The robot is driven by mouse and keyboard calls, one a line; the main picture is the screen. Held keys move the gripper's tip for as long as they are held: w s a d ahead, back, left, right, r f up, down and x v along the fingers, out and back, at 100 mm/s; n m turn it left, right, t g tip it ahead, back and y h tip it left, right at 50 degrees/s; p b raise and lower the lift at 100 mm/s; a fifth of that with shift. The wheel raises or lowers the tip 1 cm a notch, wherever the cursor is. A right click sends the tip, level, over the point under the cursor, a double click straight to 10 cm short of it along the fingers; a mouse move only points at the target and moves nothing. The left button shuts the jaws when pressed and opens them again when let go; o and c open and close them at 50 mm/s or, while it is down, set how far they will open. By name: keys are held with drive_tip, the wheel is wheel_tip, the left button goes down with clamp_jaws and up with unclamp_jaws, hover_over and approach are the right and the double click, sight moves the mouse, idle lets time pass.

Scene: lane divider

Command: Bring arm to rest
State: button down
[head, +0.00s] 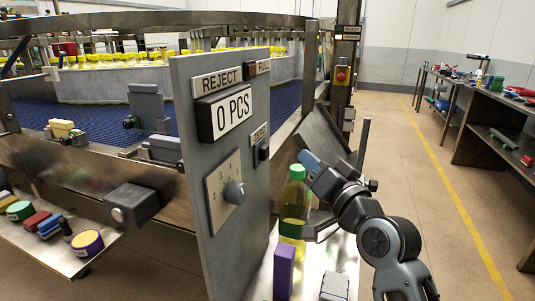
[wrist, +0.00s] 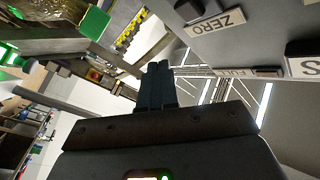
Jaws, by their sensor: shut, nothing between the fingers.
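My arm is raised at the right of the head view, bent at the elbow over a light shelf. My gripper (head: 308,159) has blue fingertips and points up and left, close to the right edge of the grey control panel (head: 222,130). In the wrist view, the fingers of my gripper (wrist: 160,82) are together with nothing between them. A clear bottle (head: 293,222) with a green cap and yellow-green contents stands upright just left of my gripper. Its green cap (wrist: 92,22) also shows at the upper left of the wrist view.
A purple block (head: 284,271) stands on the shelf in front of the bottle. A grey knob (head: 235,192) juts from the panel. Behind is a blue conveyor (head: 90,120). Cluttered workbenches (head: 500,95) line the far right. The floor (head: 410,165) between is clear.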

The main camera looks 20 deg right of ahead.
drive_tip(key=s+f+n+g+h, duration=0.1)
drive_tip(key=s+f, duration=0.8)
drive_tip(key=s, duration=0.3)
drive_tip(key=s+f+n+g+h, duration=0.1)
drive_tip(key=s+f+h, duration=0.1)
drive_tip(key=s+f, duration=0.75)
drive_tip(key=s+r+n+g, duration=0.1)
drive_tip(key=s, duration=1.2)
drive_tip(key=s+a+r+n+g, duration=0.1)
drive_tip(key=s+r+n, duration=0.1)
drive_tip(key=s, duration=1.1)
drive_tip(key=shift+s+r+n+g, duration=0.2)
drive_tip(key=shift+s+n+g, duration=0.05)
drive_tip(key=shift+n+g, duration=0.05)
